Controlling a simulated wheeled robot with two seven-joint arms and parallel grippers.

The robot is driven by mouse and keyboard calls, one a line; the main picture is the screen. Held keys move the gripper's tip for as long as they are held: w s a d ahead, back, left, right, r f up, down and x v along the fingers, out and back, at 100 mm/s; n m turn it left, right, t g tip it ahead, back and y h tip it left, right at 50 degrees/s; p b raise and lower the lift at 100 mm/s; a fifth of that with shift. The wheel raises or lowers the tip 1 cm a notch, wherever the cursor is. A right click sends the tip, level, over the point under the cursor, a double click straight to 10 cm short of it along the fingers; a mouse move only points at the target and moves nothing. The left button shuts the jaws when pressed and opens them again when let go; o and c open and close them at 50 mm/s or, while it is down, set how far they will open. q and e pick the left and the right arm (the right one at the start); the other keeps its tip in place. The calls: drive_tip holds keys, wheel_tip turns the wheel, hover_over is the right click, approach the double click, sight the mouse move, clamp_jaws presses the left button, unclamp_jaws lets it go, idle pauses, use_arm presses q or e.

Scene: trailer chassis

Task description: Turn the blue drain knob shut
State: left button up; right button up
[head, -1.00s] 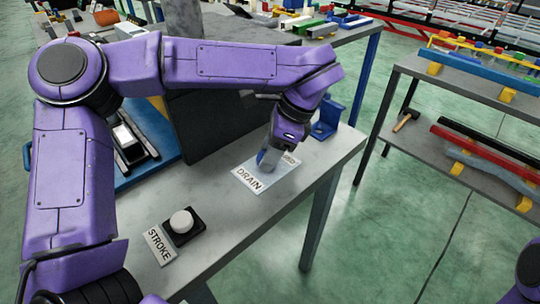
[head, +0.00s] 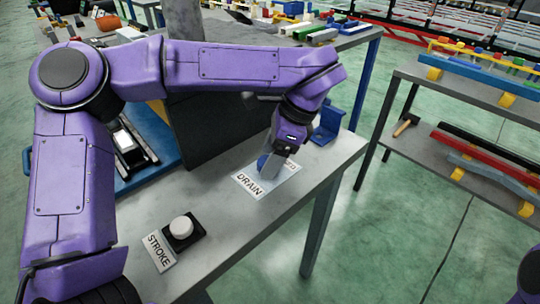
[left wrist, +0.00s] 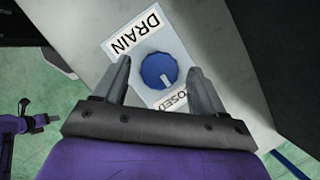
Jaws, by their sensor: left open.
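The blue drain knob (left wrist: 158,68) sits on a white plate (left wrist: 178,48) marked DRAIN, with a closed marking partly hidden by my finger. A white line on the knob points towards the side with the closed marking. My left gripper (left wrist: 158,72) is open, with one finger on each side of the knob and gaps visible in the left wrist view. In the head view, my left gripper (head: 269,168) points down at the plate (head: 245,188) and partly hides the blue knob (head: 262,162). I cannot tell how far down the fingers reach.
A white STROKE button (head: 181,226) on a black base stands nearer on the grey bench (head: 215,215). A blue bracket (head: 328,125) is just beyond the knob plate. A dark machine block (head: 215,125) rises behind my left arm. A shelf with colored bars is at right.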

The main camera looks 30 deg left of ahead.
use_arm(q)
drive_tip(key=v, duration=0.9)
drive_tip(key=shift+d+r+p, duration=0.15)
drive_tip(key=shift+r+p, duration=0.25)
drive_tip(key=shift+p, duration=0.05)
